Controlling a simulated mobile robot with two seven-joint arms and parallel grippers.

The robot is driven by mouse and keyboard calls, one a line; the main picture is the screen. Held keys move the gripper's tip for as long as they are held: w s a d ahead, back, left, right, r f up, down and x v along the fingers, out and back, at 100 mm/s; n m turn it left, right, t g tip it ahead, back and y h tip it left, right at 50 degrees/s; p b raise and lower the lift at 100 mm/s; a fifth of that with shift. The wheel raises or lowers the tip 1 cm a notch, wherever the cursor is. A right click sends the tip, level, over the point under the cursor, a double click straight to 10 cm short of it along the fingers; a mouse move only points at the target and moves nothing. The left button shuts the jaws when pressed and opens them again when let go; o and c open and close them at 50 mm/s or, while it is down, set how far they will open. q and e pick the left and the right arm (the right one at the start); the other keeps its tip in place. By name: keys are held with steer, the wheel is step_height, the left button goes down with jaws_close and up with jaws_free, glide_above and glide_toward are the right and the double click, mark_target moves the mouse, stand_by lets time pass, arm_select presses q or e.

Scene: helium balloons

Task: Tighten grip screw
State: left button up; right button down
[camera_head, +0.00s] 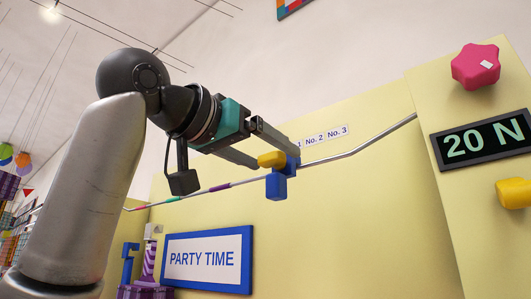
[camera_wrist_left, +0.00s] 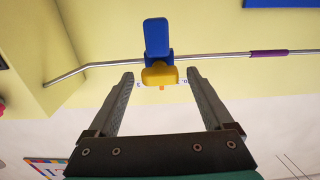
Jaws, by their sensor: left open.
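A blue clamp (camera_head: 276,187) with a yellow grip screw (camera_head: 270,159) sits on a thin metal rail (camera_head: 365,141). In the left wrist view the yellow grip screw (camera_wrist_left: 160,74) faces my gripper, with the blue clamp (camera_wrist_left: 157,37) behind and above it. My left gripper (camera_wrist_left: 160,76) is open, one finger on each side of the yellow screw in that view, with a visible gap on both sides. In the head view my left gripper (camera_head: 281,159) reaches the screw from the left. My right gripper is not in view.
A yellow panel on the right carries a pink star-shaped knob (camera_head: 476,67), a "20 N" display (camera_head: 484,140) and another yellow knob (camera_head: 514,193). A "PARTY TIME" sign (camera_head: 205,259) hangs below the rail. A purple band (camera_wrist_left: 269,54) marks the rail.

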arm_select(q)
steer(key=b+v, duration=0.5)
steer(key=v, duration=1)
steer(key=shift+s+r, duration=0.1)
